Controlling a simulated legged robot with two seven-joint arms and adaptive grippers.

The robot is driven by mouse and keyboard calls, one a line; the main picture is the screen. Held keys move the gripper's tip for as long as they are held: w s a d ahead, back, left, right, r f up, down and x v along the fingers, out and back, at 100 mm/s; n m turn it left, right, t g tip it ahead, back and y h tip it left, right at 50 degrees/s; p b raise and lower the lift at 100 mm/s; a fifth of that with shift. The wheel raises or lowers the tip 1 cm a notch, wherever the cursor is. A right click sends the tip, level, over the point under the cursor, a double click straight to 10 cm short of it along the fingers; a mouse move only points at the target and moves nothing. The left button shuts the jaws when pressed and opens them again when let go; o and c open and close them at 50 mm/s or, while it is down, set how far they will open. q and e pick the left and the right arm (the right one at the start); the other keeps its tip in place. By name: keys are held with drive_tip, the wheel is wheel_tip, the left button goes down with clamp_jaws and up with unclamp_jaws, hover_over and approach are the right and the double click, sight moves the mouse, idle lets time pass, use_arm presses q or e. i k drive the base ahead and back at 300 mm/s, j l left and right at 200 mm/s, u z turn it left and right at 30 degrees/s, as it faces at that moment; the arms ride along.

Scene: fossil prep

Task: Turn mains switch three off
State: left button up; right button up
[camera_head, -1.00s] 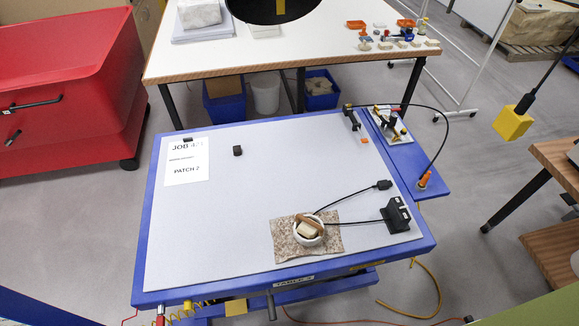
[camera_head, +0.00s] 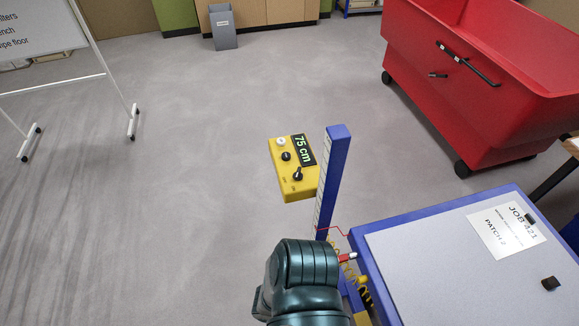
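I see nothing that I can identify as mains switch three. A dark green link of one of my arms shows at the bottom centre, in front of the table's corner. No gripper fingers show in this view.
The blue-framed table (camera_head: 430,270) with a grey top fills the lower right; a JOB 421 sheet (camera_head: 506,229) and a small black block (camera_head: 550,283) lie on it. A red wheeled bin (camera_head: 470,100) stands behind. The floor at left is open, with a whiteboard stand (camera_head: 133,122).

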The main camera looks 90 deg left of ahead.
sight(298, 176)
drive_tip(key=u, duration=2.85)
drive_tip(key=k+l, duration=0.05)
